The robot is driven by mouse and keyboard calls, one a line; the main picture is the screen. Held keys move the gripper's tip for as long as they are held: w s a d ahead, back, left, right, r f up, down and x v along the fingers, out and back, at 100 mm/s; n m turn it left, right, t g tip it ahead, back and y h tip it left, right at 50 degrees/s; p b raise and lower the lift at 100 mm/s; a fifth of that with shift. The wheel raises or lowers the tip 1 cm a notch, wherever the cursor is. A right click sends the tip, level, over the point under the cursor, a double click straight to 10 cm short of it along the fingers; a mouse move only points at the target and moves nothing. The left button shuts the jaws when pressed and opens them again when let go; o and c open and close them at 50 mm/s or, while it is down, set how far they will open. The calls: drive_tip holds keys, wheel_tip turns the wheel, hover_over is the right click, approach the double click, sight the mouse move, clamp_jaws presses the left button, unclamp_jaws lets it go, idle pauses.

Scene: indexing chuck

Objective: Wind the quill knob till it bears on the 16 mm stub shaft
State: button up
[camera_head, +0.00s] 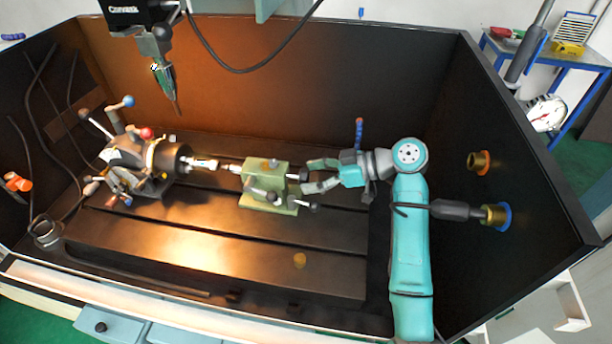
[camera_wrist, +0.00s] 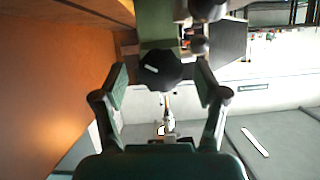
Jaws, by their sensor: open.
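The green tailstock (camera_head: 264,186) stands on the dark bed in the head view, and part of its body shows in the wrist view (camera_wrist: 158,25). Its black quill knob (camera_wrist: 162,70) lies between the fingers of my gripper (camera_wrist: 160,76) in the wrist view. My gripper (camera_head: 305,176) is open at the tailstock's right end, one finger on each side of the knob, with gaps visible. The bright stub shaft (camera_head: 204,163) sticks out of the dark chuck (camera_head: 174,160) toward the tailstock. The quill tip (camera_head: 233,168) faces it; contact is too small to tell.
Dark handles (camera_head: 314,207) project from the tailstock near my lower finger. A spindle with a pointed tool (camera_head: 168,82) hangs above the chuck. Coloured levers (camera_head: 128,102) surround the chuck. Dark walls enclose the bed; its front right is mostly clear, with a small brass disc (camera_head: 299,260).

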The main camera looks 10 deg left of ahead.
drive_tip(key=shift+x, duration=0.95)
drive_tip(key=shift+c, duration=0.2)
drive_tip(key=c, duration=1.1)
drive_tip(key=shift+m, duration=0.3)
drive_tip(key=m+g, duration=0.2)
drive_tip(key=m, duration=0.1)
drive_tip(key=shift+y, duration=0.3)
drive_tip(key=m+g+y, duration=0.1)
drive_tip(key=m+g, duration=0.1)
drive_tip(key=m, duration=0.2)
drive_tip(key=shift+m+g, duration=0.3)
drive_tip(key=shift+g, duration=0.1)
